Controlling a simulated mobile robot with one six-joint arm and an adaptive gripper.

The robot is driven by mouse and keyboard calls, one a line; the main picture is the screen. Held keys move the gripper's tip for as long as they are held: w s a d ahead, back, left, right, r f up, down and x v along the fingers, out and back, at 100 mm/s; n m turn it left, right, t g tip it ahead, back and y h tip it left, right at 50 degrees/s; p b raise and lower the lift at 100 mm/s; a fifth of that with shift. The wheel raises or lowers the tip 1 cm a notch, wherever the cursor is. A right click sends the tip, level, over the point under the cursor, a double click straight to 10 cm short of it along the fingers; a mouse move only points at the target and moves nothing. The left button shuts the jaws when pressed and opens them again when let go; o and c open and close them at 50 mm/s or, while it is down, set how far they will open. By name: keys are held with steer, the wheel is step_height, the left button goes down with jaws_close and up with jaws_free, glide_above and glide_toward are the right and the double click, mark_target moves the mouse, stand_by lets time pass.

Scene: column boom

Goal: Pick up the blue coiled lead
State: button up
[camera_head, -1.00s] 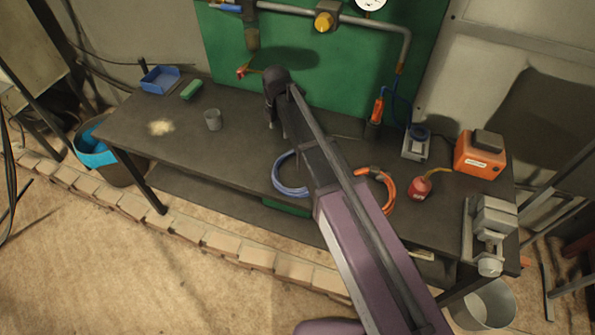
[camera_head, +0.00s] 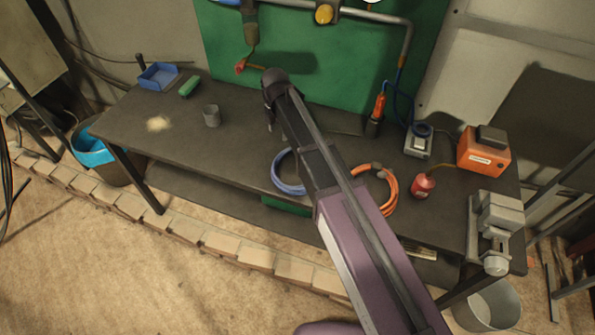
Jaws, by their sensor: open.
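The blue coiled lead (camera_head: 280,181) lies on the dark workbench (camera_head: 180,150) near its front edge. Its right part is hidden behind my arm. My gripper (camera_head: 270,124) points down at the far end of my arm, above the bench and beyond the blue coil in the picture. It is small and dark here, and its fingers are hard to make out. It looks apart from the coil, with nothing visible in it.
An orange coiled lead (camera_head: 390,193) lies just right of my arm. A red can (camera_head: 423,187), orange box (camera_head: 483,156) and vise (camera_head: 496,222) stand further right. A grey cup (camera_head: 211,116), green block (camera_head: 189,87) and blue tray (camera_head: 159,76) stand left. A green panel (camera_head: 320,80) rises behind.

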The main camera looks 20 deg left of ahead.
mark_target(282, 152)
steer(key=shift+f+b, duration=2.5)
steer(key=shift+f, duration=0.25)
steer(key=shift+f, duration=0.15)
steer(key=f+b, duration=0.2)
steer(key=b, duration=0.1)
steer(key=shift+d+f, duration=0.3)
steer(key=shift+f, duration=0.1)
steer(key=shift+f+b, duration=1.05)
steer(key=shift+b, duration=0.05)
jaws_close()
